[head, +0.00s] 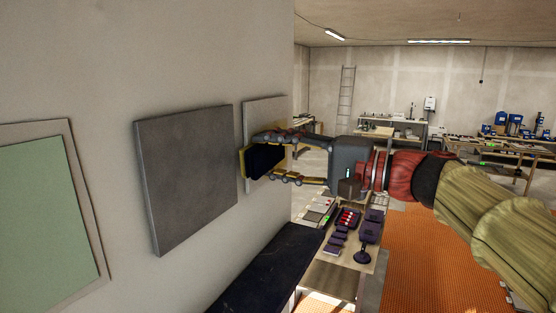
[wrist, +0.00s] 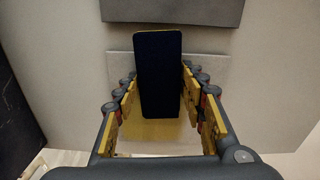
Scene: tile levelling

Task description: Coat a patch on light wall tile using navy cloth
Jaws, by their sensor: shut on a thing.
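The light wall tile (head: 262,108) is a pale grey square on the wall, partly hidden behind my gripper and the cloth. It also shows in the wrist view (wrist: 215,62). The navy cloth (head: 265,160) looks like a dark, flat block with a yellow edge. It stands between my fingers in the wrist view (wrist: 160,75). My gripper (head: 268,157) is shut on the cloth and holds it at the tile's face; I cannot tell whether they touch. A yellowish patch (wrist: 150,135) shows on the tile below the cloth in the wrist view.
A dark grey panel (head: 187,175) hangs left of the light tile, and a green framed panel (head: 45,215) is further left. A black-topped bench (head: 265,275) runs below along the wall. A table (head: 345,280) with purple tools stands beside it. Orange floor (head: 420,260) is open at right.

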